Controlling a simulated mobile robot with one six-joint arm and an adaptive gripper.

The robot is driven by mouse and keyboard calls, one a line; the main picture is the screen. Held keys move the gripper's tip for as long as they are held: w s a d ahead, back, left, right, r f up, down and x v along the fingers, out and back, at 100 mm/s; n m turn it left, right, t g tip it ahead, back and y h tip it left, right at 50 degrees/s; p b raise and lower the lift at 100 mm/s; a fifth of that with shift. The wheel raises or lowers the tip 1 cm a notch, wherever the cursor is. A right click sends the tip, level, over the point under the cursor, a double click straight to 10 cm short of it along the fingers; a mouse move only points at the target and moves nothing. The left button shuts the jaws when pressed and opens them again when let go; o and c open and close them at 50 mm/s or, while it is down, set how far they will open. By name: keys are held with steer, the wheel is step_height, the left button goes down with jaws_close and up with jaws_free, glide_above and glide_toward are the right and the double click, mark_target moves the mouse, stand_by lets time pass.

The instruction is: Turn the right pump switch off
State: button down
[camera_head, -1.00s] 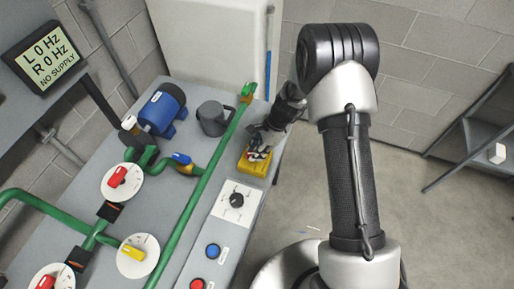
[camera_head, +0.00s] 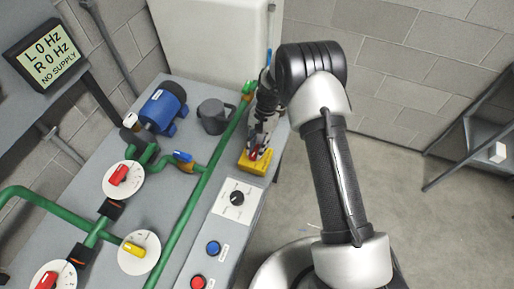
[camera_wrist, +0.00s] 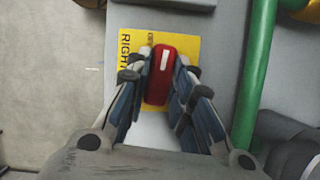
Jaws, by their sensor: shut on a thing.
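The right pump switch has a red handle (camera_wrist: 160,75) with a white mark, on a yellow plate (camera_wrist: 128,42) lettered "RIGHT" in the wrist view. In the head view its yellow base (camera_head: 254,166) sits near the panel's far right edge. My gripper (camera_wrist: 160,85) is shut on the red handle, with one finger on each side of it. The handle lies lengthwise between the fingers, pointing toward the lettered plate's upper edge in the wrist view. It also shows in the head view, where my gripper (camera_head: 259,150) partly hides the handle.
A green pipe (camera_head: 201,186) runs along the panel beside the switch. A dial (camera_head: 237,198), a blue button (camera_head: 214,248) and a red button (camera_head: 198,282) lie nearer. Open floor lies to the right.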

steer(key=shift+n, duration=0.6)
steer(key=shift+h, duration=0.3)
steer(key=c, duration=1.4)
jaws_free()
steer(key=shift+r, duration=0.1)
steer(key=v, duration=1.2)
steer(key=shift+w, duration=0.1)
